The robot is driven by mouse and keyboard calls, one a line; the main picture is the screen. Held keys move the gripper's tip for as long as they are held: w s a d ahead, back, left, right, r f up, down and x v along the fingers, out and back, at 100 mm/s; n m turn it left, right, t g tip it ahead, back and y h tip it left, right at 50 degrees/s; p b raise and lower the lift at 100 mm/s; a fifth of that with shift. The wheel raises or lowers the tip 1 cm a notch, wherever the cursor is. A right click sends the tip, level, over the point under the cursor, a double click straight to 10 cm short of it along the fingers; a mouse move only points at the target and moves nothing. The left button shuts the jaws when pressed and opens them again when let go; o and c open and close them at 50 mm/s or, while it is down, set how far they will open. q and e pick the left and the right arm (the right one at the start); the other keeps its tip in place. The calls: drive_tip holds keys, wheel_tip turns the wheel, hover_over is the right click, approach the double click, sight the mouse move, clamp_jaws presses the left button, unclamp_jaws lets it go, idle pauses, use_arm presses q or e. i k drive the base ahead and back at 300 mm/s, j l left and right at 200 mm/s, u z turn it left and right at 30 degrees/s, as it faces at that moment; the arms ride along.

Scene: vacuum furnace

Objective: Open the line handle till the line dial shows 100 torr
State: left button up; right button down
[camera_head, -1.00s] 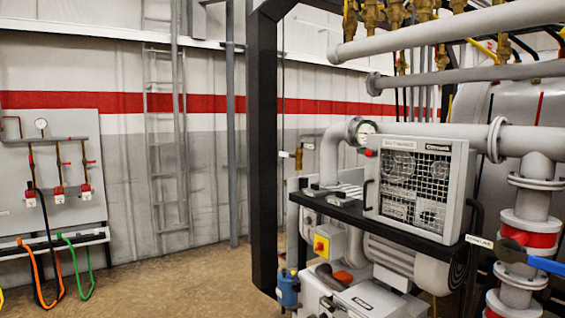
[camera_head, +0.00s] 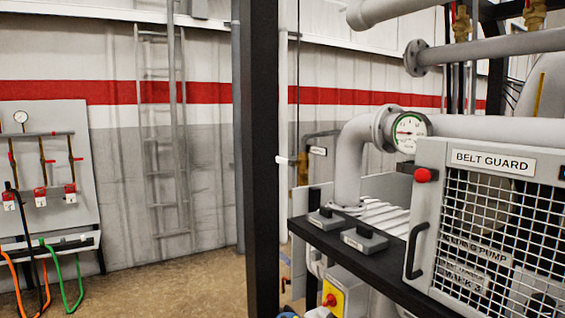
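A round dial (camera_head: 410,131) with a white face and green rim sits on the flanged grey pipe behind the belt guard; its reading is too small to tell. A brass valve fitting (camera_head: 302,168) with a pale handle end (camera_head: 283,159) sits on a thin wall pipe just right of the black post. A small label (camera_head: 317,151) beside it is too small to read. I cannot tell which part is the line handle. Neither of my grippers is in view.
The belt guard (camera_head: 487,162) with its mesh front stands close on the right, on a black shelf (camera_head: 340,245). A black post (camera_head: 259,150) rises mid-view. A yellow switch box (camera_head: 337,295) sits below. Open floor (camera_head: 190,275) lies to the left, before a wall panel (camera_head: 45,150) with hoses.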

sight(285, 161)
drive_tip(key=i+j, duration=0.2)
drive_tip(key=i, duration=0.35)
drive_tip(key=i+j+u, duration=0.1)
drive_tip(key=i, duration=0.4)
drive_tip(key=i+j+u, duration=0.1)
drive_tip(key=i+j, duration=0.2)
drive_tip(key=i, duration=0.25)
drive_tip(key=i+j, duration=0.1)
drive_tip(key=i, duration=0.4)
